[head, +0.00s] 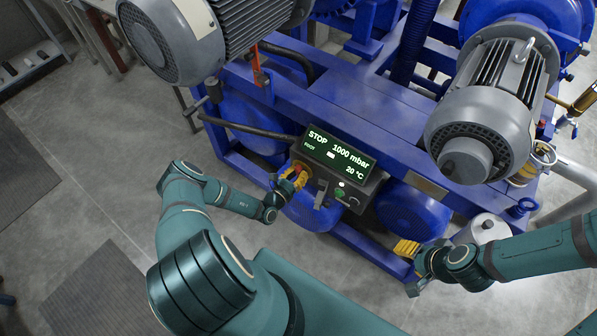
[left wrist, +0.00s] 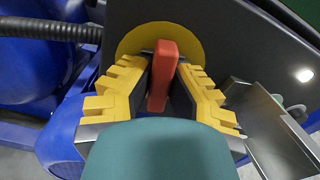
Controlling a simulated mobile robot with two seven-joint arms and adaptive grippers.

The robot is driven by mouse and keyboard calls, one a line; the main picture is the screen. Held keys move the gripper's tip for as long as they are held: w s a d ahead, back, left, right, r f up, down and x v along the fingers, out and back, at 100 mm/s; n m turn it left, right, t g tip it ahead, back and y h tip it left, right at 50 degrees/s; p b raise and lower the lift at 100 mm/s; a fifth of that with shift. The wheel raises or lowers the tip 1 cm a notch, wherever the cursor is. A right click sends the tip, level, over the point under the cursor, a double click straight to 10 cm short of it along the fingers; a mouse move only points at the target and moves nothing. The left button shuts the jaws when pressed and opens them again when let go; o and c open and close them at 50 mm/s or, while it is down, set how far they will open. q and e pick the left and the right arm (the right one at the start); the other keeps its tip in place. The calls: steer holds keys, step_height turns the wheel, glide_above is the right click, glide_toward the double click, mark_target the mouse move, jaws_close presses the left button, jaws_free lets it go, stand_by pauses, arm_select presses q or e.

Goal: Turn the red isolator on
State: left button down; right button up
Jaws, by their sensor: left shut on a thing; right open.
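The red isolator handle (left wrist: 163,72) stands in front of a round yellow plate (left wrist: 130,42) on the dark control box. In the left wrist view the handle looks close to upright, leaning slightly. My left gripper (head: 299,174) is shut on the handle, with its yellow-padded fingers on either side of it. In the head view the gripper mostly hides the handle at the left end of the box. My right gripper (head: 407,249) is open and empty, low in front of the blue frame, away from the box.
The control box display (head: 338,153) reads STOP, 1000 mbar and 20 °C. A green button (head: 340,193) and a grey lever-like part (head: 321,193) sit right of the isolator. A black hose (head: 245,130) runs to the box's left. Large grey motors (head: 491,105) flank the blue frame.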

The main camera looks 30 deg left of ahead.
arm_select(q)
steer(key=shift+w+d+r+m+p, duration=0.1)
steer(key=shift+m+p, duration=0.1)
steer(key=shift+m, duration=0.4)
steer(key=shift+w+r+m+p, duration=0.1)
steer(key=shift+m+p, duration=0.05)
steer(key=shift+m, duration=0.45)
steer(key=c, duration=0.9)
jaws_free()
steer(key=shift+w+f, duration=0.1)
steer(key=shift+f, duration=0.1)
steer(key=shift+s, duration=0.2)
steer(key=shift+s, duration=0.3)
steer(key=s+a, duration=0.1)
steer(key=s, duration=1)
